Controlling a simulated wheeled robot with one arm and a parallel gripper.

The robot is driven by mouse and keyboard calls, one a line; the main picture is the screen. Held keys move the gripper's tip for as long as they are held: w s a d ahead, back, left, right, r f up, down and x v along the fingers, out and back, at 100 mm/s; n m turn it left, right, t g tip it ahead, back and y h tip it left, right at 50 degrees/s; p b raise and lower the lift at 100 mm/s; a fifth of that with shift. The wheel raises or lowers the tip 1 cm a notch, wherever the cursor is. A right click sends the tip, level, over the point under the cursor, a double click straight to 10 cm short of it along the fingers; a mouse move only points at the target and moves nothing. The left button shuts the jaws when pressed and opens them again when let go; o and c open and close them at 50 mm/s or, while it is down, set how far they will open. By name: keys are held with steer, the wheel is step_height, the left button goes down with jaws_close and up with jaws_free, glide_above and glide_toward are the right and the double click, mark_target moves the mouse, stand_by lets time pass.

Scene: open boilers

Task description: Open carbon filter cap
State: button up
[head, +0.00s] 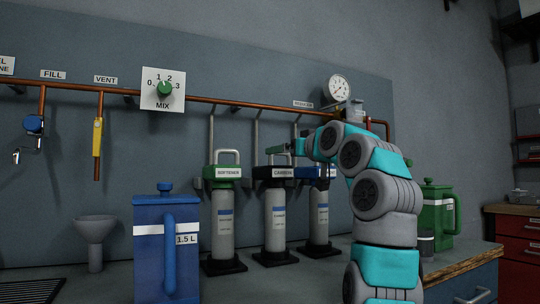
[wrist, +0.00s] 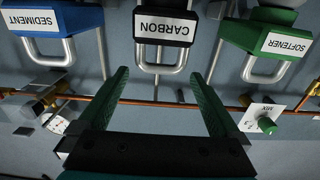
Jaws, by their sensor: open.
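The carbon filter (head: 275,220) is a grey-white cylinder in the middle of a row of three, with a black cap (head: 272,172) labelled CARBON. In the wrist view, which is upside down, the black cap (wrist: 165,24) shows with its metal loop handle (wrist: 160,69). My gripper (head: 279,149) is at handle height in the head view. In the wrist view my gripper (wrist: 160,74) is open, its two green fingers spread either side of the loop, with no visible contact. In the head view the gripper hides most of this handle.
The green-capped softener filter (head: 222,215) and the blue-capped sediment filter (head: 318,215) flank it closely. A copper pipe (head: 235,103) runs behind and above. A blue 1.5 L jug (head: 152,250) stands front left and a green jug (head: 436,210) at right.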

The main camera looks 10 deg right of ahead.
steer(key=p+x, duration=0.2)
steer(key=x, duration=0.5)
steer(key=shift+w+p, duration=0.1)
steer(key=shift+p, duration=0.3)
steer(key=shift+f, duration=0.1)
jaws_close()
stand_by(0.3)
